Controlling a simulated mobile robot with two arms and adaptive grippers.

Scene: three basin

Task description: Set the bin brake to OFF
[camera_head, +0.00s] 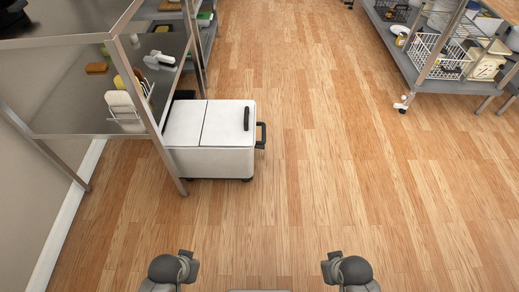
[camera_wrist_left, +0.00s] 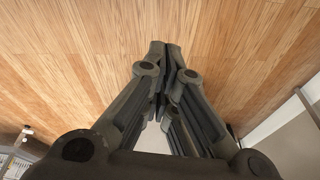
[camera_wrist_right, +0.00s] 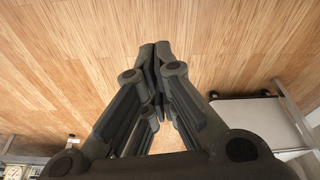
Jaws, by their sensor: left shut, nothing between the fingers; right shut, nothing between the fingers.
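The bin (camera_head: 195,160) is a low white box on small dark wheels, left of centre in the head view. It has a two-panel lid, a dark grip on top and a dark handle on its right side. Its rear left part sits behind a shelf post. I cannot make out a brake lever or its setting. My left gripper (camera_wrist_left: 165,50) is shut and empty, seen in the left wrist view. My right gripper (camera_wrist_right: 155,50) is shut and empty, seen in the right wrist view. Both are apart from the bin.
A metal shelf unit (camera_head: 70,115) with a dish rack (camera_head: 128,105) stands at left, its front post (camera_head: 166,160) close beside the bin. A wheeled rack (camera_head: 415,75) with a white basket (camera_head: 437,57) stands at the upper right. The wooden floor (camera_head: 320,160) between is clear.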

